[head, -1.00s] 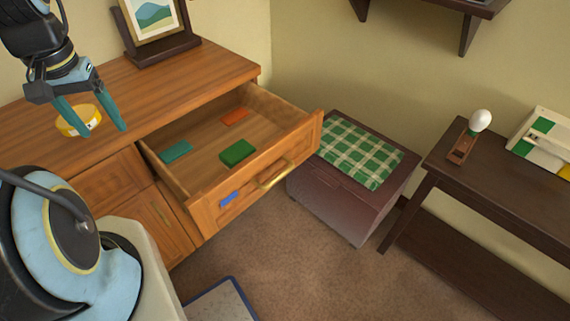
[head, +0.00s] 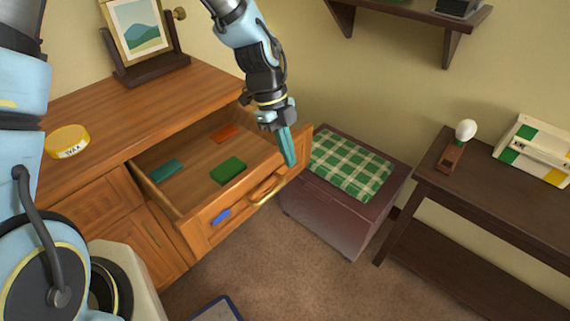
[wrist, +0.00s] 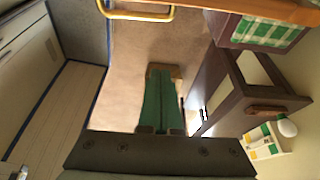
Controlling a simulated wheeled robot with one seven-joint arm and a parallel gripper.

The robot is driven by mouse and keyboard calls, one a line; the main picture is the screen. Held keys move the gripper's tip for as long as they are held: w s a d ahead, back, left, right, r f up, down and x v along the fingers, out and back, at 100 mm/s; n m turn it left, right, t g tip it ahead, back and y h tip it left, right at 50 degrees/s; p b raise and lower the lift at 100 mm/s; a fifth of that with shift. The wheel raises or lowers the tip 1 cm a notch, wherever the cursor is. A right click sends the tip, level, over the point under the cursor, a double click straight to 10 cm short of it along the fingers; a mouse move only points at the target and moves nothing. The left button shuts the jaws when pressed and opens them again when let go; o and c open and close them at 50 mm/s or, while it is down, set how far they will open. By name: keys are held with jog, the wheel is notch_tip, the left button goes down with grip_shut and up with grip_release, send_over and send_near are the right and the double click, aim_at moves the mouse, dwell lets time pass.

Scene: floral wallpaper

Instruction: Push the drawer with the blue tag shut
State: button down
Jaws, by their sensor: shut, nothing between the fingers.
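The wooden drawer (head: 192,229) with the blue tag (head: 221,216) on its front stands pulled out of the dresser. Its brass handle (head: 267,191) is on the front, right of the tag; in the wrist view a brass handle (wrist: 138,14) shows at the top. My gripper (head: 289,163) is shut and empty, fingers pointing down, by the drawer front's right end in the head view. I cannot tell whether it touches the front. The fingers also show in the wrist view (wrist: 161,128).
A yellow tin (head: 68,142) and a framed picture (head: 138,32) stand on the dresser top. A dark chest (head: 327,217) with a green checked cloth (head: 349,166) is right of the drawer. A dark table (head: 495,195) stands further right. Carpet lies in front.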

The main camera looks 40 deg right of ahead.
aim_at(285, 179)
jog(key=shift+w+a+f+p, duration=0.15)
jog(key=shift+f+p, duration=0.4)
jog(key=shift+f, duration=1)
jog(key=shift+w+d+f+p, duration=0.15)
jog(key=shift+f+p, duration=0.35)
jog(key=shift+f, duration=1.05)
jog(key=shift+w+a+f+p, duration=0.15)
jog(key=shift+f+p, duration=0.4)
jog(key=shift+f, duration=1)
jog(key=w+a+b, duration=0.2)
jog(key=w, duration=0.9)
jog(key=w+a+b, duration=0.2)
jog(key=w, duration=0.9)
jog(key=shift+w+a, duration=0.2)
jog(key=shift+w, duration=0.15)
